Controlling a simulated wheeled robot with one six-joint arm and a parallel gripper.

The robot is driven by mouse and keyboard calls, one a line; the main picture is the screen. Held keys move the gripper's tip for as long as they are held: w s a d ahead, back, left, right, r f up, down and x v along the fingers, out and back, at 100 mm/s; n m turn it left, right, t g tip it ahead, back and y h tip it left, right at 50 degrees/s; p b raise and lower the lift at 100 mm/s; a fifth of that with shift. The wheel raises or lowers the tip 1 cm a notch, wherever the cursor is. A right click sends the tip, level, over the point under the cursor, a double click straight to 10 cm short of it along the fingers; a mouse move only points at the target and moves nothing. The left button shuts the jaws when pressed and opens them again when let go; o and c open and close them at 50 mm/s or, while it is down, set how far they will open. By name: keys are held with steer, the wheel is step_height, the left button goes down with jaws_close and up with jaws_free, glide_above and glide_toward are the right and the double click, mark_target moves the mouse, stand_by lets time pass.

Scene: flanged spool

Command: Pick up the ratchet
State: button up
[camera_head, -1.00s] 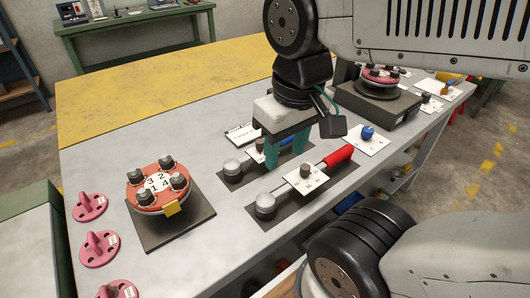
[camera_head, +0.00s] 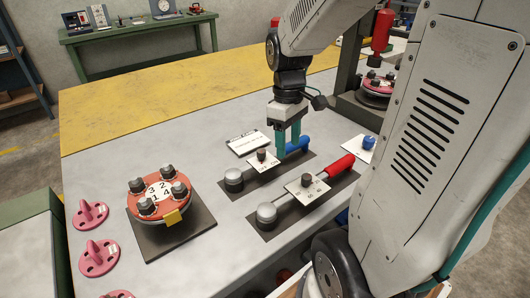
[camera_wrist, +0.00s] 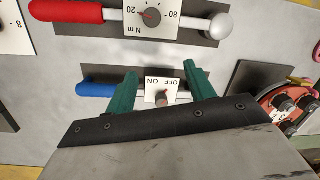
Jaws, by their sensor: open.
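The ratchet, a tool with a blue handle (camera_head: 297,147) and a round grey head (camera_head: 234,179), lies on a dark mat on the grey bench. A white card marked ON and OFF (camera_wrist: 158,90) with a dark knob sits at its middle. My gripper (camera_head: 288,153) is open, pointing down over the handle side of the ratchet. In the wrist view its green fingers (camera_wrist: 160,70) stand apart, one near the blue handle (camera_wrist: 95,90) and one near the head end, with the card between. The fingers partly hide the shaft. I cannot tell their height above it.
A similar red-handled tool (camera_head: 335,167) with a dial card lies parallel in front. A red flanged spool (camera_head: 161,190) stands on a dark plate to the left. Pink brackets (camera_head: 90,214) line the left edge. A blue knob (camera_head: 368,143) on a card lies right. The yellow area behind is clear.

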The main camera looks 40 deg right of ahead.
mark_target(287, 145)
steer(key=w+d+f+n, duration=0.1)
steer(key=w+d+n, duration=0.1)
steer(key=w+n, duration=0.1)
steer(key=w+d+f+n, duration=0.2)
steer(key=d+n, duration=0.1)
steer(key=n, duration=0.1)
steer(key=w+d+f+n+t, duration=0.1)
steer(key=w+d+f+n, duration=0.1)
steer(key=w+d+n, duration=0.1)
steer(key=shift+w+f+n, duration=0.15)
steer(key=shift+w+n, duration=0.15)
steer(key=shift+n, duration=0.5)
steer(key=shift+w+d+n+t+h, duration=0.15)
steer(key=shift+w+n+t+h, duration=0.15)
steer(key=shift+n, duration=0.8)
steer(key=shift+f, duration=0.15)
steer(key=f, duration=0.7)
steer(key=shift+s+f, duration=0.2)
steer(key=shift+s, duration=0.05)
jaws_close()
